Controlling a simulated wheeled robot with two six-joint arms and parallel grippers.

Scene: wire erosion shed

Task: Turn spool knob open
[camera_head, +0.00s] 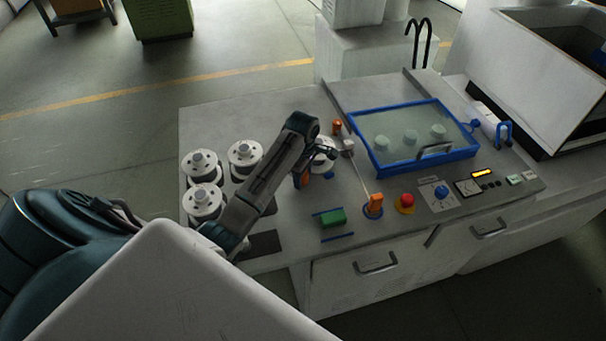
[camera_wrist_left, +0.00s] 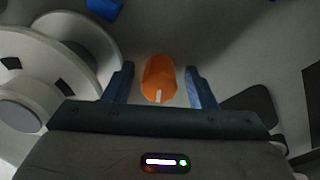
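The orange spool knob (camera_wrist_left: 158,75) shows between the two fingers of my left gripper (camera_wrist_left: 160,88) in the left wrist view. A short white mark sits on its lower end. There is a gap between the knob and each finger, so the gripper is open and not touching its sides. In the head view my left gripper (camera_head: 313,166) is over the worktop beside a white spool (camera_head: 325,153). The orange knob (camera_head: 302,181) is partly hidden there by the gripper. The spool (camera_wrist_left: 40,75) also shows at the left of the wrist view. My right gripper is not in view.
Several white spools (camera_head: 244,154) stand at the left of the worktop (camera_head: 215,122). A green block (camera_head: 333,217), an orange guide (camera_head: 375,203), a red button (camera_head: 407,200) and a blue-framed lid (camera_head: 470,153) lie to the right.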

